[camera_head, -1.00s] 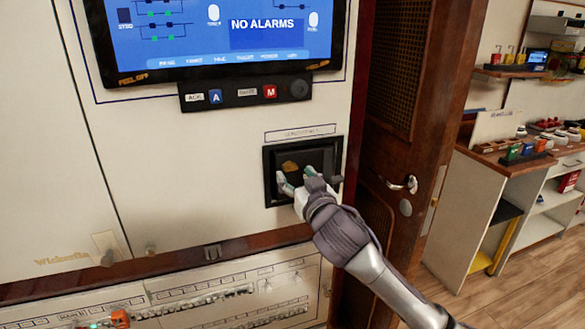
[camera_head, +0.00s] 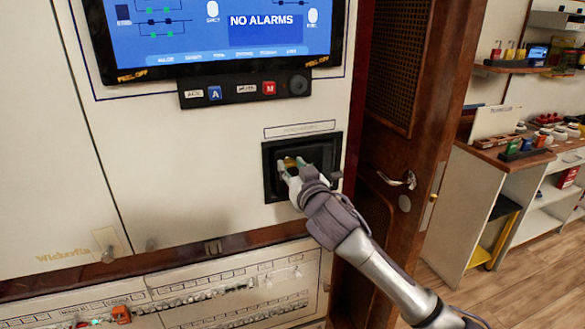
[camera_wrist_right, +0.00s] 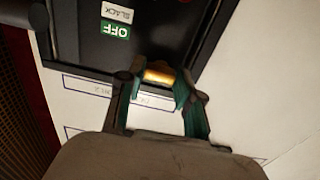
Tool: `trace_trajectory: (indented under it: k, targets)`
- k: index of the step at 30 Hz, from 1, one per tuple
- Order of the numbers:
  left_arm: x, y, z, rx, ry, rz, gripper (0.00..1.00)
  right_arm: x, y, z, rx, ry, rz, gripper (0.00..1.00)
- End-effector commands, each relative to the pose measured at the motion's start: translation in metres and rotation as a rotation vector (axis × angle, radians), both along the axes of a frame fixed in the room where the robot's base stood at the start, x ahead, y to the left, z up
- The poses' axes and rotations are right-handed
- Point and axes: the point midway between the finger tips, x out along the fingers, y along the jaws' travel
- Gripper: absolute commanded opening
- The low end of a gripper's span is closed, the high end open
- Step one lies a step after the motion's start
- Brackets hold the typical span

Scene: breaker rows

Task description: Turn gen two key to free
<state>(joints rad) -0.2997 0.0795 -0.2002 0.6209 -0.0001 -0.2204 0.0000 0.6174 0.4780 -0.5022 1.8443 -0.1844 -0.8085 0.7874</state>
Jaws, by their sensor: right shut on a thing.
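A yellow-brass key-like piece (camera_head: 290,162) sits in a black recessed panel (camera_head: 268,180) on the white cabinet wall. My right gripper (camera_head: 295,167) reaches into the recess and is shut on this piece. In the right wrist view the yellow piece (camera_wrist_right: 158,76) lies between the fingertips of my right gripper (camera_wrist_right: 160,82). That view also shows a green OFF label (camera_wrist_right: 115,29) and a white SLACK label (camera_wrist_right: 117,12) on the black panel. The label above the recess is too blurred to read. My left gripper is not in view.
A screen (camera_head: 200,35) reading NO ALARMS hangs above, with a button strip (camera_head: 245,89) below it. A wooden door (camera_head: 400,150) with a handle stands close right of the panel. A lower breaker panel (camera_head: 200,290) runs below a wooden ledge.

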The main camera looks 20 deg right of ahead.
Motion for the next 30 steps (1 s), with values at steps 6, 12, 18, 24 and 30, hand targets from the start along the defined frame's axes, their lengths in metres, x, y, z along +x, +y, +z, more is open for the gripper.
trace_trajectory:
  k: [6, 12, 18, 24, 30]
  targets:
    - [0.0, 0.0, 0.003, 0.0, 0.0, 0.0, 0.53, 0.0, 0.0, 0.0, -0.026, 0.0, 0.0, 0.0]
    - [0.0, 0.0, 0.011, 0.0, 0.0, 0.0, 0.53, 0.0, 0.0, 0.002, -0.118, -0.002, 0.0, 0.0]
    - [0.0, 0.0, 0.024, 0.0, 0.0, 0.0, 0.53, 0.0, 0.0, 0.002, -0.279, -0.006, 0.0, 0.0]
    - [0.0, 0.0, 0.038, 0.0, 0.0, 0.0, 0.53, 0.0, 0.0, 0.003, -0.469, -0.013, 0.001, 0.0]
    - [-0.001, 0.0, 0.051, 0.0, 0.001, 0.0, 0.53, 0.0, 0.0, 0.003, -0.661, -0.02, 0.001, 0.0]
